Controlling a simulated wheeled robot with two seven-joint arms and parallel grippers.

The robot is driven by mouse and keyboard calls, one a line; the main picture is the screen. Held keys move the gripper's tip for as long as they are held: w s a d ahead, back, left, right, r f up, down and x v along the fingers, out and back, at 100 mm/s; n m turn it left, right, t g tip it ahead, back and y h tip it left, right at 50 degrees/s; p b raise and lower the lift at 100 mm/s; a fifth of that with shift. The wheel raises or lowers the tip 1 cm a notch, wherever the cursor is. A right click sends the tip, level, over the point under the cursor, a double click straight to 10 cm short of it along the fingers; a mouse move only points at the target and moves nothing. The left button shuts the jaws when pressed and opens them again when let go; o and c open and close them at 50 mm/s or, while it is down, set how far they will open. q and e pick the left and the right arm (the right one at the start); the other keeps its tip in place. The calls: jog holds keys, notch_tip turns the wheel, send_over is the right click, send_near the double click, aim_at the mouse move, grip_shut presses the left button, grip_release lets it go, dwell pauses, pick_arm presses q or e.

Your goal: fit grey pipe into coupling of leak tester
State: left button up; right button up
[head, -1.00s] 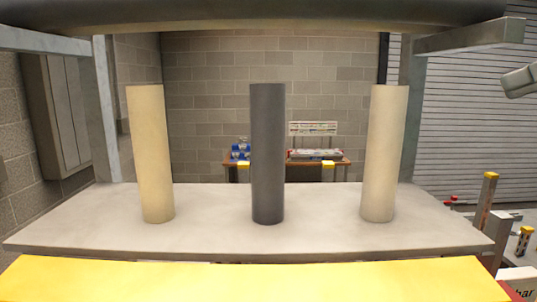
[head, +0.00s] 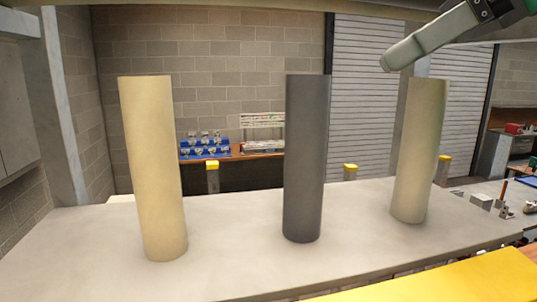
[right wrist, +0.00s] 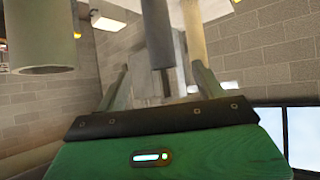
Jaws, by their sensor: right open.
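The dark grey pipe (head: 304,160) stands upright on a light grey table (head: 240,240), between two cream pipes. My right gripper (head: 390,60) comes in at the upper right of the head view, near the top of the right cream pipe and right of the grey pipe. It is open and empty; its two fingers (right wrist: 161,66) show spread apart in the right wrist view. A dark pipe (right wrist: 157,30) shows beyond the fingers there. I cannot make out the leak tester or its coupling. My left gripper is not in view.
The left cream pipe (head: 154,170) and right cream pipe (head: 417,150) stand on the same table. A yellow bar (head: 450,280) crosses the lower right. A workbench with blue-based items (head: 205,147) is behind. Bare tabletop lies between the pipes.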

aim_at(306, 119)
jog(key=p+x, duration=0.2)
jog(key=x, duration=0.6)
jog(key=shift+p, duration=0.4)
jog(key=p+x, duration=0.3)
jog(key=x, duration=0.1)
jog(key=shift+s+d+f, duration=0.1)
jog(key=shift+d+f, duration=0.05)
jog(key=shift+d, duration=0.05)
jog(key=shift+a+f, duration=0.3)
jog(key=shift+a, duration=0.15)
jog(key=shift+d, duration=0.2)
jog(key=c, duration=0.7)
jog(key=shift+a, duration=0.15)
jog(key=c, duration=0.7)
